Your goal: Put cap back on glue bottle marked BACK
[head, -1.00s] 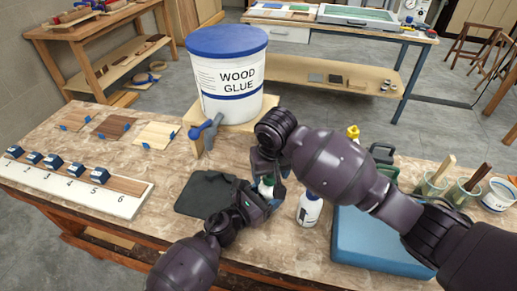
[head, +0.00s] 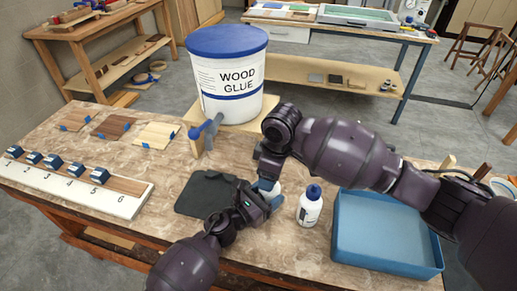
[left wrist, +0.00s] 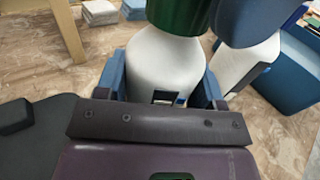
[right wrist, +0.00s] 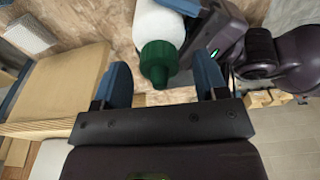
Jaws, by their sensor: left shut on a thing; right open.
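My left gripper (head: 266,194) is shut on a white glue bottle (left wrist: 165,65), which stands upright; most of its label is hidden. A green cap (left wrist: 182,14) sits at the top of this bottle. My right gripper (right wrist: 160,84) is open above it. In the right wrist view the green cap (right wrist: 157,62) lies between and beyond the open fingers. A second white bottle (head: 310,209) with a blue cap (head: 314,191) stands upright just right of the held one. It also shows in the left wrist view (left wrist: 238,66). I cannot read BACK on either bottle.
A blue bin (head: 388,262) is at the right. A dark mat (head: 200,196) lies left of the held bottle. A large wood glue bucket (head: 228,75) with a spigot stands behind on a wooden stand. A numbered strip (head: 75,185) lies far left.

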